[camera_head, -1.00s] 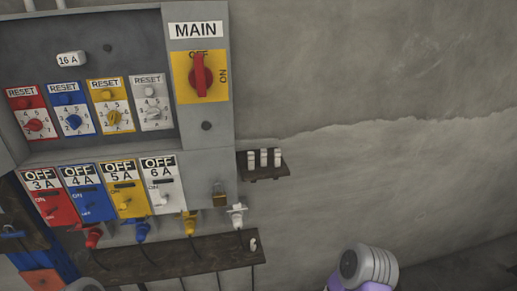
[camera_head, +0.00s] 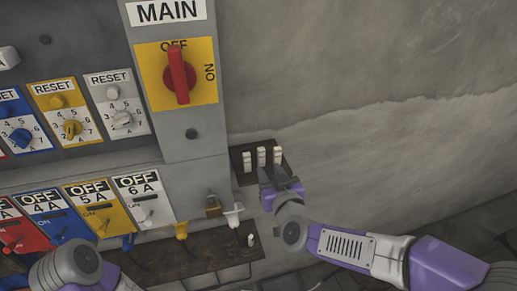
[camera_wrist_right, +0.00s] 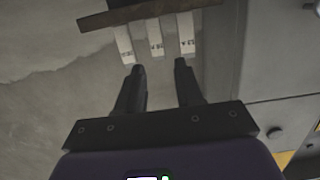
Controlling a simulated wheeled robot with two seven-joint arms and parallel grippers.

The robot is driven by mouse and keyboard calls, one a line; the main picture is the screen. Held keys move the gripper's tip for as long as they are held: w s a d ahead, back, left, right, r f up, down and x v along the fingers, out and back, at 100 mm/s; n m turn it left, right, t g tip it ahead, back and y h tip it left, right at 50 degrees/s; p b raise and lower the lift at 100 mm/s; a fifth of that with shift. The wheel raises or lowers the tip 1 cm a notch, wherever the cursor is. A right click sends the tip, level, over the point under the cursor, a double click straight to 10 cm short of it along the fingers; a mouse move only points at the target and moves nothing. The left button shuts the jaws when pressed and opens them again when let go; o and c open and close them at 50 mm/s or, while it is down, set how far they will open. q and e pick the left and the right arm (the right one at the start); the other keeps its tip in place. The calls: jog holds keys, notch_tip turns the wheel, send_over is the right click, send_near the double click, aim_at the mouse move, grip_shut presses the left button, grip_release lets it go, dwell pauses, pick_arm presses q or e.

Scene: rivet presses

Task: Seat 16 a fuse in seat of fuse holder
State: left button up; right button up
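Three white fuses stand side by side on a small dark shelf (camera_head: 243,178) on the wall, right of the panel: a left one (camera_head: 247,161), a middle one (camera_head: 261,157) and a right one (camera_head: 277,155). Their small labels are not readable. My right gripper (camera_head: 272,175) is open and empty just in front of them. In the right wrist view its fingertips (camera_wrist_right: 159,66) are apart, with the middle fuse (camera_wrist_right: 154,38) lying beyond the gap.
The grey panel (camera_head: 190,200) carries the MAIN switch (camera_head: 179,78) at OFF, reset dials and coloured OFF switches. My left arm shows at the lower left. The wall right of the shelf is clear.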

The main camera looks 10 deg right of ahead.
aim_at(262, 154)
jog(key=w, duration=0.7)
jog(key=shift+w+f, duration=0.2)
jog(key=shift+f, duration=0.15)
jog(key=shift+s+d, duration=0.1)
grip_shut()
